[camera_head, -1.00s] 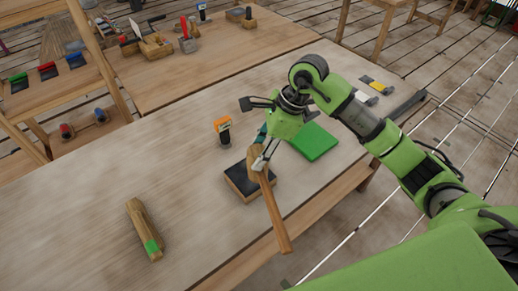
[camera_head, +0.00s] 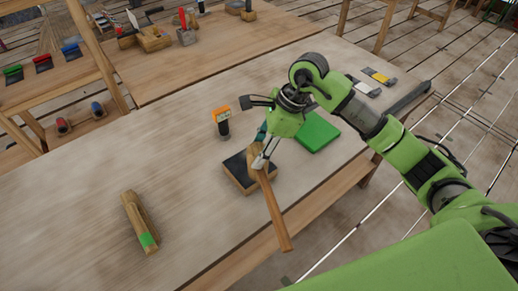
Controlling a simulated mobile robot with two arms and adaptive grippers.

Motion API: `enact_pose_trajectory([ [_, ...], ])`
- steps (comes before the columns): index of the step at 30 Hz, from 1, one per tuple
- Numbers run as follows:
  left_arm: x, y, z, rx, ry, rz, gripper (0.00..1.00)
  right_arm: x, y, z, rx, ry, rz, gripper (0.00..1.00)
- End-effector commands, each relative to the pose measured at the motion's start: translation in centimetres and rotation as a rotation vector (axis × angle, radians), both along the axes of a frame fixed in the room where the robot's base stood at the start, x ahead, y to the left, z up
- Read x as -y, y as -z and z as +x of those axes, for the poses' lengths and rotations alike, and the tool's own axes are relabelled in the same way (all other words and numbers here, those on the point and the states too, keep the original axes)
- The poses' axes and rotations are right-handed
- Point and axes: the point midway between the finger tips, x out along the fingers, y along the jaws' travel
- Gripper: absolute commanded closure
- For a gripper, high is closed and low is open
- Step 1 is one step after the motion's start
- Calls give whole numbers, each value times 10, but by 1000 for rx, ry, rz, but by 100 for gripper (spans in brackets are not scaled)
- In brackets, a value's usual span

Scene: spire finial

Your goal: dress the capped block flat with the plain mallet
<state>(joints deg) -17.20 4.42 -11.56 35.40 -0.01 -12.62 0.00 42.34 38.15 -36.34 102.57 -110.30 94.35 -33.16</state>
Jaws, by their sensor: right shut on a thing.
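My right gripper (camera_head: 262,157) is shut on the wooden mallet (camera_head: 274,208). The mallet's handle slants down and right past the table's front edge; its head is largely hidden by the gripper. A wooden block with a dark top (camera_head: 237,167) lies on the table right under the gripper and mallet. I cannot tell whether the mallet touches it. A long wooden block with a green end (camera_head: 137,216) lies at the left front, apart from the gripper. I cannot tell for sure which one is the capped block. My left gripper is not in view.
A green pad (camera_head: 317,132) lies right of the gripper. An orange-topped tool (camera_head: 221,122) stands behind the dark-topped block. Small yellow and white pieces (camera_head: 376,76) lie at the far right. A second table (camera_head: 205,58) with tools stands behind. The table's left part is clear.

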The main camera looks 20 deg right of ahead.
Motion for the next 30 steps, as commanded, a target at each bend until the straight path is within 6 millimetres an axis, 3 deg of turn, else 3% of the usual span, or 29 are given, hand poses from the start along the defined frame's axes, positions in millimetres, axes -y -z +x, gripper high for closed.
enact_pose_trajectory([
  [10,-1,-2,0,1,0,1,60,0,-5,1,4,0,2,95],
  [21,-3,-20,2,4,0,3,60,0,-43,1,5,0,2,95],
  [30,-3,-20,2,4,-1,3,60,0,-44,1,3,0,2,95],
])
